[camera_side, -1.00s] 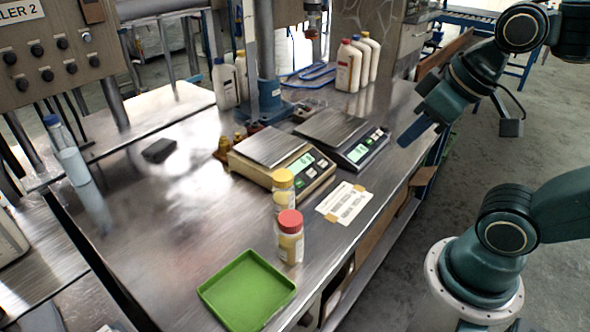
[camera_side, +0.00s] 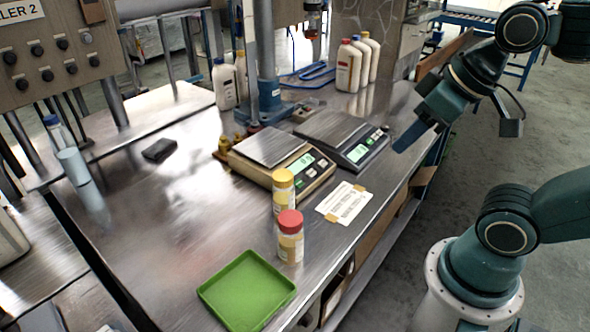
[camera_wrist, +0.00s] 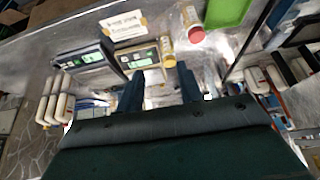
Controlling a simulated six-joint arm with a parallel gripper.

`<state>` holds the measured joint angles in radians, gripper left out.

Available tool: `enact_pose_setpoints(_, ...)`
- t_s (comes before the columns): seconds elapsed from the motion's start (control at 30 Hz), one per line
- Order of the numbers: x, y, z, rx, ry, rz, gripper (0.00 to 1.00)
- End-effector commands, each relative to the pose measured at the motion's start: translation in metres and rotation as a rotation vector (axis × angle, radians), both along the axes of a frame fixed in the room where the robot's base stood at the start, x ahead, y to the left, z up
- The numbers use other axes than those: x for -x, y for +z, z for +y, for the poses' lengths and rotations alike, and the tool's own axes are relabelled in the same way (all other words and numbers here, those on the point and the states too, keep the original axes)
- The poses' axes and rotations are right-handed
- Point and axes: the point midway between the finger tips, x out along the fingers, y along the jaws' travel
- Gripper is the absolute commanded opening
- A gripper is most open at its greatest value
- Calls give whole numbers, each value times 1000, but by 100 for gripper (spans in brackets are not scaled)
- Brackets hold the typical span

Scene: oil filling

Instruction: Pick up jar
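A jar with a red lid (camera_side: 290,238) stands upright on the metal table, behind the green tray. A jar with a yellow lid (camera_side: 283,190) stands just behind it, beside the front scale. In the wrist view the red-lidded jar (camera_wrist: 194,20) and the yellow-lidded jar (camera_wrist: 167,52) show beyond the fingers. My gripper (camera_side: 415,140) hangs over the right edge of the table, apart from both jars. In the wrist view my gripper (camera_wrist: 160,88) has its two fingers spread with nothing between them.
A green tray (camera_side: 247,292) lies at the table's front. Two scales (camera_side: 268,148) (camera_side: 335,124) stand mid-table, with a paper label (camera_side: 344,203) beside them. White bottles (camera_side: 349,66) stand at the back. A black block (camera_side: 159,150) lies left.

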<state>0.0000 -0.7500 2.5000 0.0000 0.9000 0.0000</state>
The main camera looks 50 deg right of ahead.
Motion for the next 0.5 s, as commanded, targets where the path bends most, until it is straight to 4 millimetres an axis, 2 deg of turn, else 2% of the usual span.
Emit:
enact_pose_setpoints(0.03, 0, 0, 0, 0, 0, 0, 47)
enact_pose_setpoints(0.2, 0, 0, 0, 0, 0, 0, 77)
enact_pose_setpoints(0.5, -1, 0, 0, 1, 3, 1, 77)
